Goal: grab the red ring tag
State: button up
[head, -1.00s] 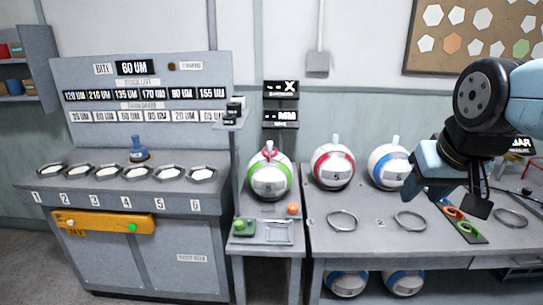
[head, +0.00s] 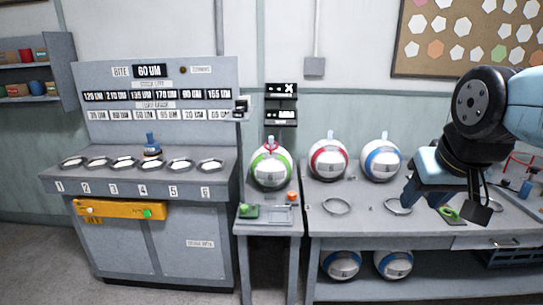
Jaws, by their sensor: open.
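My gripper (head: 444,203) hangs at the right of the head view, open, its two dark fingers spread above the right table. A small dark tag holder (head: 455,219) lies on that table behind and between the fingers, with a green ring tag (head: 450,212) showing on it. The red ring tag beside the green one does not show now; my gripper seems to cover it. A red ring-shaped piece (head: 271,147) also sits around the top of the green-striped ball (head: 270,168), far to the left of my gripper.
A red-striped ball (head: 328,160) and a blue-striped ball (head: 380,160) stand at the back of the right table (head: 350,225). Metal rings (head: 336,206) lie in front. Open floor lies in front.

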aim_at(266, 144)
jog(key=u, duration=0.4)
jog(key=i, duration=1.3)
jog(key=z, duration=0.8)
